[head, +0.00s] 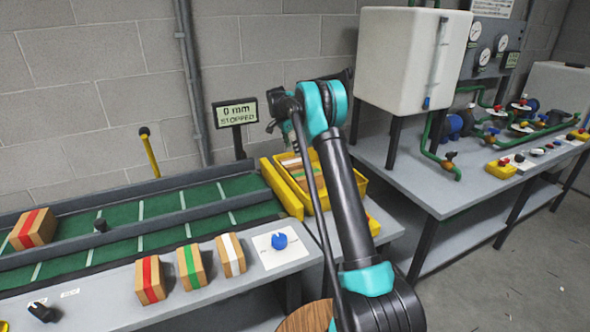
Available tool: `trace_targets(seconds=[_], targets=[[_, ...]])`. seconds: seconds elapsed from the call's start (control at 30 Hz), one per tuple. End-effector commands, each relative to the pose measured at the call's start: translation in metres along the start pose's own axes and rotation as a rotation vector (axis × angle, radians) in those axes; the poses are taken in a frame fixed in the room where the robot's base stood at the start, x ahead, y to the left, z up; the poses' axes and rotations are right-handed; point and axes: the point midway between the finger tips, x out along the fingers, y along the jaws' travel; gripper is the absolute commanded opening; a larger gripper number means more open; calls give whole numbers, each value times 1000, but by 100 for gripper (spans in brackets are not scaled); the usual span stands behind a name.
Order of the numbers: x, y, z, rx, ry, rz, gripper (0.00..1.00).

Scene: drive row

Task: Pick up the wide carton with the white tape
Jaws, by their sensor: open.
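A brown carton with white tape (231,254) stands upright on the grey ledge in front of the green belt. It is the rightmost of three cartons in a row, beside a carton with green tape (190,267) and a carton with red tape (150,280). I cannot tell its width well against the others. My gripper (273,124) is small and dark at the end of my raised arm, above and to the right of the white-taped carton and well apart from it. It is open, and I see nothing held in it.
Another red-taped carton (33,229) lies on the green belt (135,212) at left. A yellow bin (346,187) behind my arm holds taped cartons. A blue knob (279,241) sits right of the row. A display (236,113) reads "0 mm STOPPED". A pipework bench (440,193) stands at right.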

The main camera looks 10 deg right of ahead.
Motion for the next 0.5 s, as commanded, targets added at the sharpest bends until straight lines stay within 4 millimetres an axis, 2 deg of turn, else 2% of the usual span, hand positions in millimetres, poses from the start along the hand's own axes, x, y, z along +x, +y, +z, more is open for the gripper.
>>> trace_targets(seconds=[0.17, 0.4, 0.5], targets=[[11, 0, 2, 0, 0, 0, 76], [44, 2, 8, 1, 0, 0, 76], [52, 2, 8, 0, 0, 0, 76]])
